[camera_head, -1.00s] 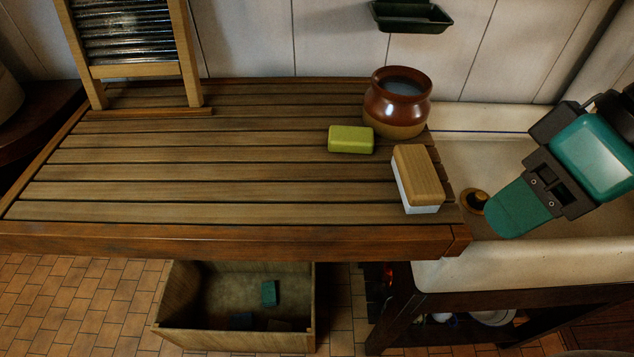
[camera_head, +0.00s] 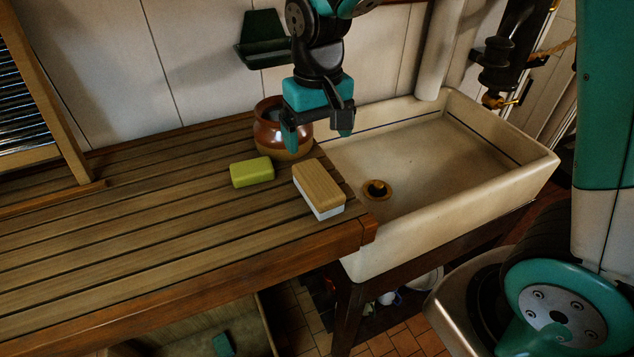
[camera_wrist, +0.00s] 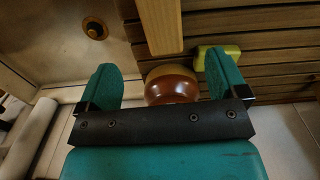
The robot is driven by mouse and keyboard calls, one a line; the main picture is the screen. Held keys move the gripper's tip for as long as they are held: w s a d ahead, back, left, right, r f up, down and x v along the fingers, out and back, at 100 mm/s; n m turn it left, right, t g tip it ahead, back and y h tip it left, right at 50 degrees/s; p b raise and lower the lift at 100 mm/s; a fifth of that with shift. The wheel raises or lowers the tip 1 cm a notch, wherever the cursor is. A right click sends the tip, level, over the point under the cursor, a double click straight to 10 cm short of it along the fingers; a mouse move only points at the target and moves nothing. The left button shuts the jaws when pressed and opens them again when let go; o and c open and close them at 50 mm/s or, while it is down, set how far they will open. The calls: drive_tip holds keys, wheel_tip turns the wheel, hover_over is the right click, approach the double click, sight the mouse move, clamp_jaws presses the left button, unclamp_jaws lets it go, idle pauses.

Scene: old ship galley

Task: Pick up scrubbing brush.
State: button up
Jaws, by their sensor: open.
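The scrubbing brush (camera_head: 319,186), a wooden block with white bristles beneath, lies wood side up at the right end of the slatted wooden board (camera_head: 150,240). My gripper (camera_head: 318,138) is open and empty, pointing down above and slightly behind the brush in the head view. In the wrist view the brush's wooden top (camera_wrist: 160,24) shows beyond and between the two teal fingers, apart from them.
A green soap bar (camera_head: 252,172) lies left of the brush. A brown jar (camera_head: 270,135) stands close behind, partly hidden by my gripper. The sink (camera_head: 440,190) is to the right. A dark wall tray (camera_head: 264,42) hangs behind. The board's left front is clear.

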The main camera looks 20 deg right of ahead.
sight(317, 178)
wheel_tip(317, 178, down, 7)
drive_tip(key=shift+f+p, duration=0.15)
drive_tip(key=shift+p, duration=0.5)
drive_tip(key=shift+a+f+p, duration=0.1)
drive_tip(key=shift+f+p, duration=1)
drive_tip(key=shift+f, duration=1.6)
drive_tip(key=c, duration=1.2)
drive_tip(key=shift+r, duration=0.1)
wheel_tip(317, 178, up, 20)
drive_tip(key=b, duration=0.3)
